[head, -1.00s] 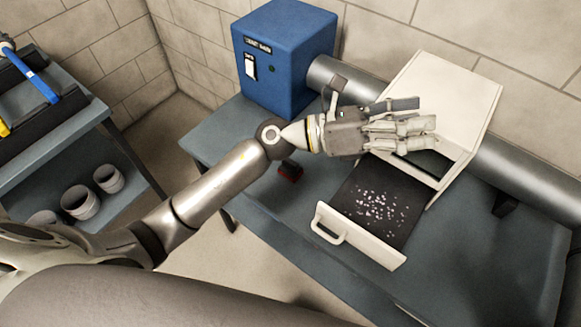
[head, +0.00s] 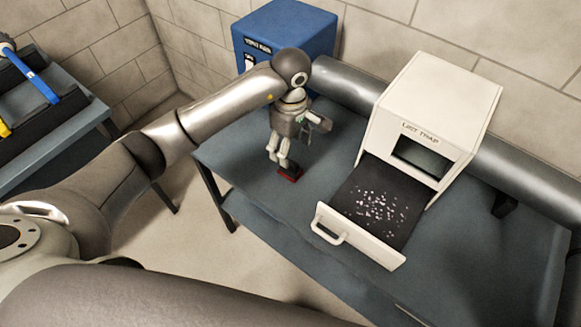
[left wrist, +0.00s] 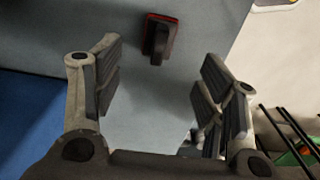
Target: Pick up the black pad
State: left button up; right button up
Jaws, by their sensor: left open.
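The black pad (head: 290,173) is a small dark block with a red edge and a raised black grip. It lies on the grey-blue table near its left front edge. It also shows in the left wrist view (left wrist: 160,38), at the top middle, beyond the fingertips and between their lines. My left gripper (head: 302,143) points down just above and behind the pad in the head view, partly overlapping it. Its fingers are spread wide with nothing between them in the left wrist view (left wrist: 158,75). My right gripper is not in view.
The white lint trap box (head: 437,95) stands to the right, its drawer (head: 362,236) pulled out with a speckled dark screen. A blue box (head: 285,30) and a grey duct (head: 350,82) stand behind. The table's front edge is close to the pad.

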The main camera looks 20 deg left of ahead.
aim_at(291, 161)
pick_arm(q)
notch_tip(291, 161, down, 4)
jog(key=shift+r, duration=0.15)
jog(key=shift+f+p, duration=0.4)
jog(key=shift+f, duration=0.15)
notch_tip(291, 161, down, 4)
jog(key=shift+f+p, duration=0.2)
jog(key=shift+p, duration=0.3)
jog(key=shift+c, duration=0.2)
jog(key=c, duration=1.1)
jog(key=shift+o, duration=0.2)
jog(key=shift+w+r, duration=0.1)
